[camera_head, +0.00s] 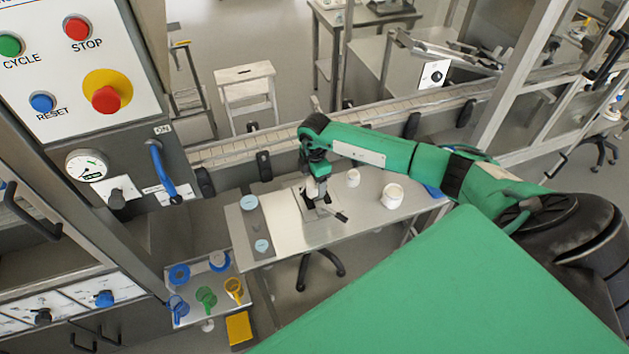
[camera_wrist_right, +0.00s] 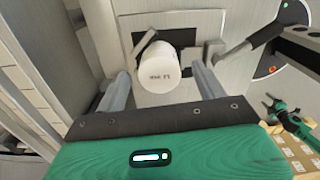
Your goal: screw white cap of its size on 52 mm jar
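My right gripper (camera_head: 318,190) is over the bench at a fixture with a lever handle (camera_head: 340,216). In the right wrist view its two grey fingers (camera_wrist_right: 162,85) are open. They stand on either side of a white cylindrical thing (camera_wrist_right: 158,72) marked "52 mm", with a gap at each side. It sits at the fixture; I cannot tell whether a cap is on it. A small white jar (camera_head: 353,178) and a larger white jar (camera_head: 392,196) stand on the bench to the right.
A grey strip with pale round discs (camera_head: 249,202) lies on the bench's left side. A lower tray holds blue, green (camera_head: 206,298) and yellow items. A conveyor (camera_head: 240,150) runs behind. A control panel (camera_head: 75,60) stands at left. The bench between fixture and jars is clear.

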